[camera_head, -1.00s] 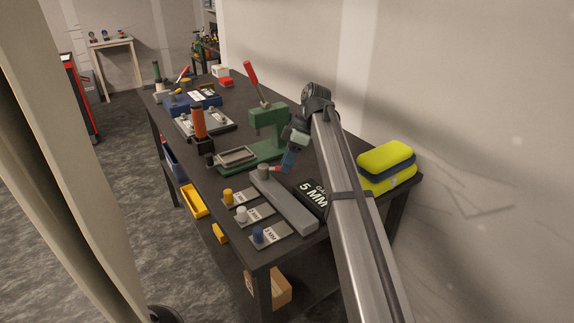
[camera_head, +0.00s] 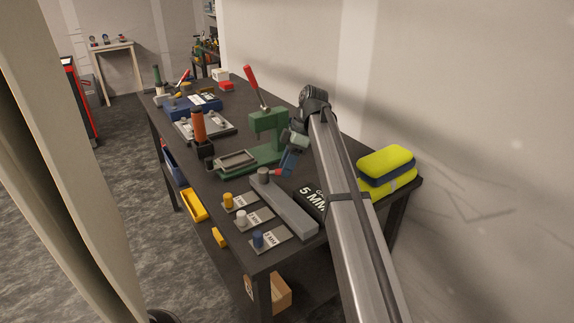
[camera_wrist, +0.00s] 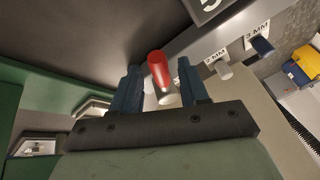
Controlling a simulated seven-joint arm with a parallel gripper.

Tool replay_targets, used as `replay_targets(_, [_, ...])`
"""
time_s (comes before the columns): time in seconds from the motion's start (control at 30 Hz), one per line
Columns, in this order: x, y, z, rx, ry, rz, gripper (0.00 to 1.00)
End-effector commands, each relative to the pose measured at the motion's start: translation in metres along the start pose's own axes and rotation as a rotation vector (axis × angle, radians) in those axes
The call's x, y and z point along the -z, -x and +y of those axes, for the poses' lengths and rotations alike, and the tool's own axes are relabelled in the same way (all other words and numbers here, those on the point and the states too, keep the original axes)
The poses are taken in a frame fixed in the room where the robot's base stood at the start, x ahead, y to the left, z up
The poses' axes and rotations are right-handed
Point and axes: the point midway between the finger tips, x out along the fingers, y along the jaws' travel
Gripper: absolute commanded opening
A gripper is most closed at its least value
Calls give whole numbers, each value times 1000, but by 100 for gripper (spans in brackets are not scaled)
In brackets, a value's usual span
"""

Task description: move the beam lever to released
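A red-tipped handle with a pale metal end (camera_wrist: 158,72) lies between my gripper's fingers in the wrist view; I take it for the beam lever. In the head view a small red tip (camera_head: 276,172) shows by my fingertips, beside the grey bar (camera_head: 290,210). My gripper (camera_wrist: 158,66) has its two blue fingers apart, with a gap on both sides of the handle. In the head view my gripper (camera_head: 283,166) is low beside the green press (camera_head: 266,125). The handle's base is hidden.
The press has a raised red-gripped lever (camera_head: 251,78). Labelled plates with yellow (camera_head: 228,198), white (camera_head: 241,216) and blue (camera_head: 258,239) knobs lie left of the bar. A black 5 MM block (camera_head: 311,199) and a yellow bundle (camera_head: 386,165) are at right.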

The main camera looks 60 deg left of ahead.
Motion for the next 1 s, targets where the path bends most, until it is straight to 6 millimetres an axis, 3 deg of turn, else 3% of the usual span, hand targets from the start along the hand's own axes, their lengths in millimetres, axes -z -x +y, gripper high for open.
replay_targets(0.33, [0, 2, 0, 0, 0, 0, 51])
replay_targets(0.5, [-2, 15, 2, -1, -1, 0, 51])
replay_targets(1.0, [-76, 52, 41, -1, -2, 0, 51])
